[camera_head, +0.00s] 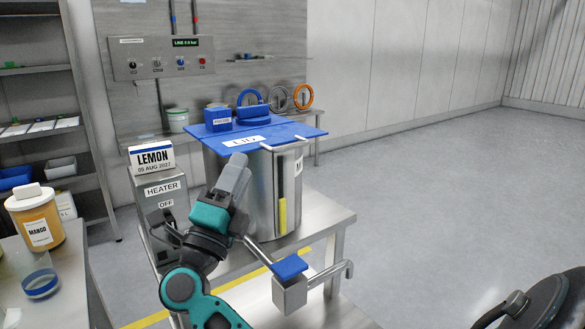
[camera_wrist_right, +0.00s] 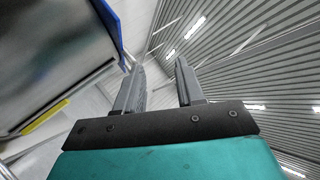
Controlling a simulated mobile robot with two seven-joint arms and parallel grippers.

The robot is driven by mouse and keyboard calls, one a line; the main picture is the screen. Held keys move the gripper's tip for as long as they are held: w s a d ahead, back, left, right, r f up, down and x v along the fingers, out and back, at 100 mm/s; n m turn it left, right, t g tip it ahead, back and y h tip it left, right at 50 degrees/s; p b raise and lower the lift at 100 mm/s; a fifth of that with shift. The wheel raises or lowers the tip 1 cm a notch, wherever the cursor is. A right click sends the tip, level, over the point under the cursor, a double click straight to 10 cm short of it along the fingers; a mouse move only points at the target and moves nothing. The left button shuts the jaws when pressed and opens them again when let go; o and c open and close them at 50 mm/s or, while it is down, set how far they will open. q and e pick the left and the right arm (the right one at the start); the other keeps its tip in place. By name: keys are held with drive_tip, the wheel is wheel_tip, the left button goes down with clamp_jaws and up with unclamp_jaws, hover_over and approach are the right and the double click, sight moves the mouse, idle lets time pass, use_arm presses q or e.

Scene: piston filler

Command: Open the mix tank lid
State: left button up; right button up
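The mix tank (camera_head: 290,188) is a steel cylinder standing on a steel table. Its flat blue lid (camera_head: 285,131), labelled LID, lies shut on top. A pale bar handle (camera_head: 285,146) runs along the lid's front right edge. My right gripper (camera_head: 237,160) points upward in front of the tank, close to the lid's front edge. In the right wrist view my right gripper (camera_wrist_right: 158,65) has its two fingers apart with nothing between them. The tank wall (camera_wrist_right: 45,60) and the blue lid edge (camera_wrist_right: 108,22) show to the left of the fingers. My left gripper is not in view.
A heater box (camera_head: 162,195) with a LEMON sign (camera_head: 152,158) stands left of the tank. A valve spout with a blue handle (camera_head: 289,266) projects from the tank's lower front. A mango jar (camera_head: 38,222) stands at the left. Open floor (camera_head: 430,190) lies to the right.

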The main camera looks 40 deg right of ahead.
sight(292, 147)
drive_tip(key=d+m+g+b, duration=0.1)
drive_tip(key=d+m+g, duration=0.1)
drive_tip(key=d, duration=0.2)
drive_tip(key=w+d+m+g+y, duration=0.1)
drive_tip(key=d+m+g, duration=0.1)
drive_tip(key=d, duration=0.3)
drive_tip(key=w+d+r+m+g+y+b, duration=0.1)
drive_tip(key=d+m+g, duration=0.1)
drive_tip(key=d, duration=0.3)
drive_tip(key=shift+w+m+g+b, duration=0.25)
drive_tip(key=shift+m+g+b, duration=0.05)
drive_tip(key=shift+g, duration=0.3)
drive_tip(key=shift+w+d, duration=0.15)
drive_tip(key=shift+d, duration=0.35)
drive_tip(key=shift+c, duration=0.5)
drive_tip(key=c, duration=0.6)
clamp_jaws()
